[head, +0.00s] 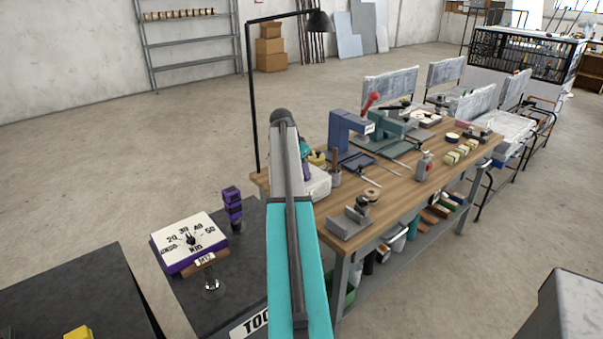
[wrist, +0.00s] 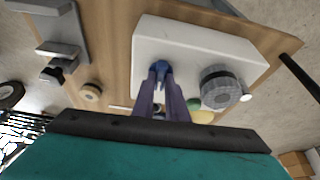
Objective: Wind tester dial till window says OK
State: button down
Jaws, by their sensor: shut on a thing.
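The tester is a white box on the wooden bench, seen in the wrist view (wrist: 205,48) and partly behind my arm in the head view (head: 319,187). A small blue dial (wrist: 158,66) is on its face. My gripper (wrist: 161,75), with purple fingers, is shut on the blue dial. In the head view my arm covers most of the gripper. A dark grey round part (wrist: 220,88) with a pale end is at the box's right side in the wrist view. I cannot make out a window or any reading.
The wooden bench (head: 400,178) also holds a blue-grey press (head: 345,130), a grey metal block (head: 346,224) and several small parts. A black lamp post (head: 252,95) stands at the bench's left end.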

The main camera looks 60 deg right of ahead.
jog(key=shift+w+r+m, duration=0.1)
jog(key=shift+w+m, duration=0.4)
jog(key=shift+m, duration=0.1)
jog(key=shift+a, duration=0.1)
jog(key=c, duration=1.8)
grip_release()
jog(key=shift+o, duration=0.2)
jog(key=shift+s+g, duration=0.15)
jog(key=shift+g, duration=0.15)
